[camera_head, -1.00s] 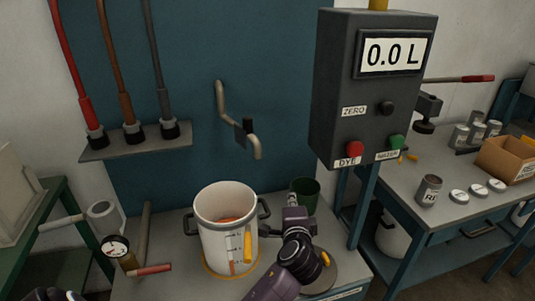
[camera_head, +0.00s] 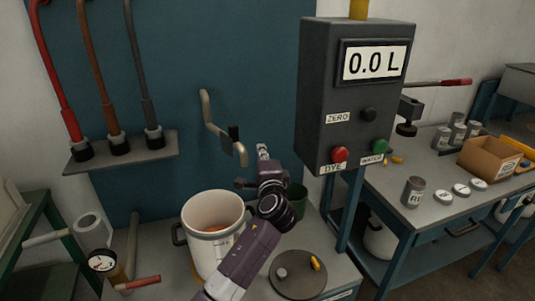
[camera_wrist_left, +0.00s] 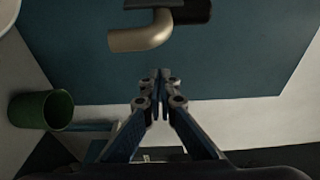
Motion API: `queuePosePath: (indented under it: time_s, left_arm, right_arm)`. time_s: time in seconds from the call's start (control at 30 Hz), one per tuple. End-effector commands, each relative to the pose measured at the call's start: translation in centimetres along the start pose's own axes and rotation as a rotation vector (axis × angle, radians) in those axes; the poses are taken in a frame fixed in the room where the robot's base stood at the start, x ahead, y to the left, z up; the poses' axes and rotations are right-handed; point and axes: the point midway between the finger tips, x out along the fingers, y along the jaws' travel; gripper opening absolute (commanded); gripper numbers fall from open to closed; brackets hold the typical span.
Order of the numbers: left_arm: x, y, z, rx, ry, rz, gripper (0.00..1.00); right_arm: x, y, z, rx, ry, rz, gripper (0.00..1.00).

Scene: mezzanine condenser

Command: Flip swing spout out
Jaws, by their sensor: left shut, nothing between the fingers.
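The swing spout (camera_head: 222,132) is a bent tan pipe on the blue wall panel, with a dark block near its lower bend. Its curved end also shows at the top of the left wrist view (camera_wrist_left: 142,38), beside a dark part. My left gripper (camera_head: 263,152) is shut and empty, just right of and slightly below the spout's end. In the left wrist view the closed fingertips (camera_wrist_left: 160,75) point toward the spout with a visible gap. They do not appear to touch it. My right gripper is not in view.
A white pot (camera_head: 213,212) stands on the bench below the spout. A green cup (camera_head: 297,196) is behind my left arm. A grey control box (camera_head: 355,95) reading 0.0 L hangs to the right. Several hoses stand in a shelf (camera_head: 120,152) at left.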

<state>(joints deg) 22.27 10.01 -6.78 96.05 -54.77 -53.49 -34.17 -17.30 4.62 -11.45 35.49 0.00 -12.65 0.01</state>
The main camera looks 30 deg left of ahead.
Motion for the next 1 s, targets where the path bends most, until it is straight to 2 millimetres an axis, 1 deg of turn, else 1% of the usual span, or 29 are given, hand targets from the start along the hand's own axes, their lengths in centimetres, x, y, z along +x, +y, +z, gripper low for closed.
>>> queuePosePath:
  time_s: [0.03,0.2,0.33,0.73,0.87,1.0]
  left_arm:
    - [-0.3,-0.2,0.7,0.002,0.000,0.000,0.00]
    - [-0.8,-0.1,2.0,0.001,0.000,0.000,0.00]
    - [-0.9,-0.1,2.4,0.000,0.001,0.000,0.00]
    - [-1.0,-0.1,2.5,0.000,0.004,0.000,0.00]
    - [-1.3,-0.2,3.0,0.003,0.022,0.000,0.00]
    - [-1.9,-0.4,4.1,0.005,0.067,0.000,0.00]
  right_arm:
    - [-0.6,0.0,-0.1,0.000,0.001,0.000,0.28]
    - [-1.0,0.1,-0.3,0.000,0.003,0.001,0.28]
    - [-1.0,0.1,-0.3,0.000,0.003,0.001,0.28]
    - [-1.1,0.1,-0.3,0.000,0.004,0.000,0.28]
    - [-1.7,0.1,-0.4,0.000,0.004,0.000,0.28]
    - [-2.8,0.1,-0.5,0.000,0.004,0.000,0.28]
